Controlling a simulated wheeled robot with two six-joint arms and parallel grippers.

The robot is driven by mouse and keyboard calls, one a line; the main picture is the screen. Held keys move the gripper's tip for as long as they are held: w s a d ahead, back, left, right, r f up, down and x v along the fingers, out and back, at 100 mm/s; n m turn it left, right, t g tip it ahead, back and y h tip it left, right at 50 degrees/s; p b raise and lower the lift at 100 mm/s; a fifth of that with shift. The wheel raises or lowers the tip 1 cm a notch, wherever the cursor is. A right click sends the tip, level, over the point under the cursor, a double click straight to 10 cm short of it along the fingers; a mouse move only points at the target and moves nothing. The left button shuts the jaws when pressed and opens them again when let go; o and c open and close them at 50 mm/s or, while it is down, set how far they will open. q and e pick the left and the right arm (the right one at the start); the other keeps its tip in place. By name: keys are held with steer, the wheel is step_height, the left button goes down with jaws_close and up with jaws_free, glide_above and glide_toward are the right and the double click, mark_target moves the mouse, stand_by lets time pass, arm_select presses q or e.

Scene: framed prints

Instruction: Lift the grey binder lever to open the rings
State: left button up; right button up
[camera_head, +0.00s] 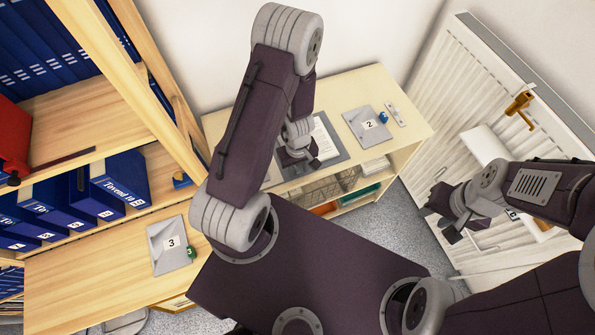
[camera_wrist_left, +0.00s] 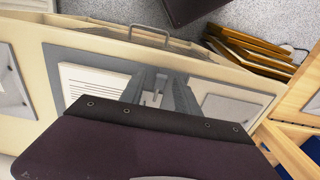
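The open grey binder (camera_head: 328,158) lies on the pale cabinet top, with white paper (camera_head: 324,138) in it. The binder (camera_wrist_left: 67,53) and its paper (camera_wrist_left: 90,82) also show in the left wrist view. My left gripper (camera_head: 299,158) is over the binder, beside the paper, with its fingers apart. In the left wrist view, its two grey fingers (camera_wrist_left: 162,92) stand either side of a small pale metal part (camera_wrist_left: 152,97) of the ring mechanism. I cannot tell whether they touch it or whether it is the lever. My right gripper (camera_head: 445,213) is open and empty near the radiator.
A grey plate marked 2 (camera_head: 362,132) lies right of the binder. A plate marked 3 (camera_head: 163,258) lies on the wooden desk (camera_head: 95,278). Blue binders (camera_head: 122,180) fill the left shelves.

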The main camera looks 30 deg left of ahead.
mark_target(297, 169)
arm_select(q)
steer(key=shift+r, duration=0.1)
